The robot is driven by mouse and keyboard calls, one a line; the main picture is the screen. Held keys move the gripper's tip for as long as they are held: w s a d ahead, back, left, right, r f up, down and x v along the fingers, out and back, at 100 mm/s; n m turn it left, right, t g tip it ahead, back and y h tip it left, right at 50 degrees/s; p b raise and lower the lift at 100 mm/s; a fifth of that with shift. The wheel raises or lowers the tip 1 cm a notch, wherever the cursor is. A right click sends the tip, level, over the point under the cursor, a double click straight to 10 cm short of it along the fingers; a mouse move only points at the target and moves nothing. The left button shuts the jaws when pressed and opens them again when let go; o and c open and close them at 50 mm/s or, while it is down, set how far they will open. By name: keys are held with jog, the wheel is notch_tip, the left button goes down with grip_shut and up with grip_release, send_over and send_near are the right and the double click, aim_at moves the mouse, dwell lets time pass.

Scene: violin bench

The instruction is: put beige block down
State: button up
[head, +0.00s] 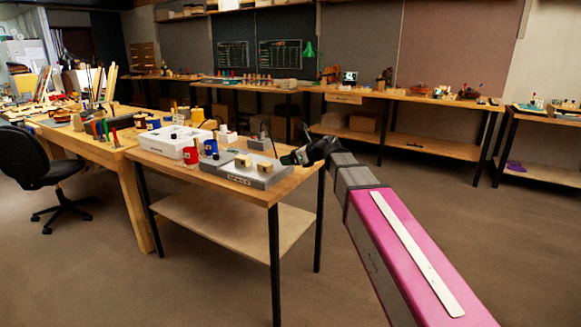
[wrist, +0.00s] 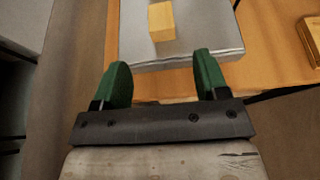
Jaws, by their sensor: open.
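A beige block (wrist: 161,22) rests on a grey slab (wrist: 190,48) in the wrist view, beyond my fingertips and apart from them. My gripper (wrist: 160,66) is open, with its two green fingers spread and nothing between them. In the head view, two small beige blocks (head: 243,160) (head: 265,167) sit on the grey slab (head: 238,178) at the bench's front right. My gripper (head: 295,157) is just to the right of the slab there. I cannot tell which of the two is the block in the wrist view.
The slab lies on a wooden bench (head: 277,190). A white tray (head: 165,145), a red container (head: 190,155) and a blue one (head: 210,146) stand to its left, with a dark-knobbed device (head: 259,143) behind. Open floor (head: 430,190) lies right of the bench.

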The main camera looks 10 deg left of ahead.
jog(key=w+d+f+m+t+h, duration=0.25)
jog(key=d+m+t, duration=0.35)
jog(key=d+m, duration=0.3)
jog(key=w+d+f+m+t+h, duration=0.1)
jog(key=w+d+m+t+h, duration=0.5)
jog(key=m, duration=0.6)
jog(key=s+d+f+m+g+h, duration=0.2)
jog(key=s+d+f+m+h, duration=0.1)
jog(key=d+f+m, duration=0.3)
jog(key=s+d+f+m+g+h, duration=0.1)
jog(key=s+d+f+m+h, duration=0.2)
jog(key=d+f+m, duration=0.35)
jog(key=s+d+f+m+g+h, duration=0.1)
jog(key=s+d+f+m+g, duration=0.75)
jog(key=s+f+m, duration=0.2)
jog(key=s+f+m+g+y, duration=0.1)
jog(key=s+f+m+g, duration=0.1)
jog(key=s, duration=0.4)
jog(key=s+a+f+m+g+y, duration=0.1)
jog(key=s+f+m+g+y, duration=0.1)
jog(key=s+f+m+g, duration=0.1)
jog(key=s+f+g, duration=0.1)
jog(key=s+f, duration=0.1)
jog(key=s, duration=0.1)
jog(key=shift+s+a+f, duration=0.25)
jog(key=shift+s+a, duration=0.05)
